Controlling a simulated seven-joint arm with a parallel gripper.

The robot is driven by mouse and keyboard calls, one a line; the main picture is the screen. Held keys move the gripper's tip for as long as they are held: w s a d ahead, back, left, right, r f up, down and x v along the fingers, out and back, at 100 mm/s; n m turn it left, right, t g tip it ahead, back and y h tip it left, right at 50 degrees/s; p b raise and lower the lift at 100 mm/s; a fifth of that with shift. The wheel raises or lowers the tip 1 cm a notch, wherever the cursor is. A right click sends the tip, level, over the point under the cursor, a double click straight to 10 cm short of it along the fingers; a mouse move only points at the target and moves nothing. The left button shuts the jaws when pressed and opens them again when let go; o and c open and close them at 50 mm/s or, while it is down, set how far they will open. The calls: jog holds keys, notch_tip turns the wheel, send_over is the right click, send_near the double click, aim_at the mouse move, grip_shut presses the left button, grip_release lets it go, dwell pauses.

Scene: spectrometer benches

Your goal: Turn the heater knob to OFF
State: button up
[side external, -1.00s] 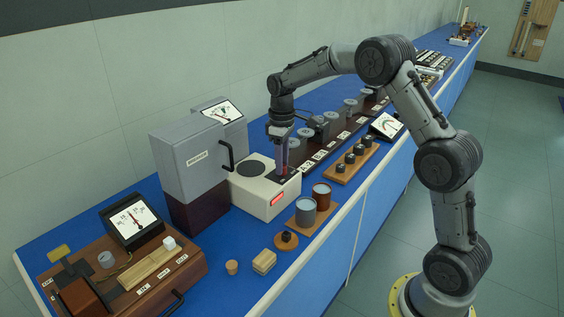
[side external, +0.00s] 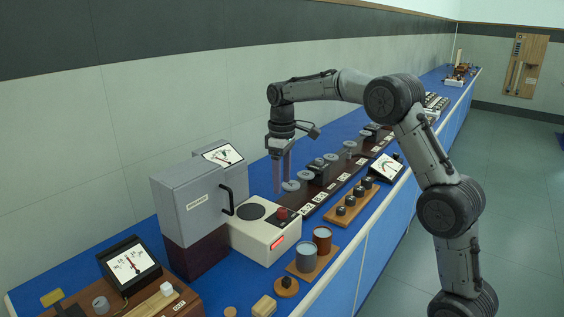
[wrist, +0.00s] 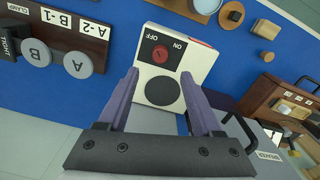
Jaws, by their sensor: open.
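The heater is a white box (side external: 252,240) with a round black hotplate (side external: 251,211) on top and a lit red panel on its front. Its red knob (side external: 282,211) sits on a black plate at the right end. In the wrist view the knob (wrist: 160,54) lies beside the ON label (wrist: 177,47) and the OFF label (wrist: 157,34). A small dark mark shows on the knob, but I cannot tell surely where it points. My gripper (side external: 281,189) points down, open and empty, above and behind the knob. The fingers (wrist: 159,77) are apart from it.
A tall grey cabinet (side external: 195,205) with a black handle stands left of the heater. Two cups (side external: 306,258) stand in front of it, and a rack of black knobs (side external: 348,207) to the right. A dark rail with grey discs runs behind.

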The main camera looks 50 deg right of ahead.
jog(key=shift+r, duration=2.7)
jog(key=s+a+r+t, duration=0.2)
jog(key=s+a+r, duration=0.2)
jog(key=r, duration=0.3)
jog(key=s+a+r+t, duration=0.1)
jog(key=s+a+r, duration=0.15)
jog(key=s, duration=0.35)
jog(key=s+a+r+t, duration=0.1)
jog(key=s+a, duration=0.2)
jog(key=s, duration=0.4)
jog(key=s+a+f+m+t, duration=0.1)
jog(key=s+a+f+m, duration=0.1)
jog(key=s+f, duration=1.1)
jog(key=shift+s+a+m+t, duration=0.3)
jog(key=shift+a+m, duration=0.1)
jog(key=shift+a, duration=0.1)
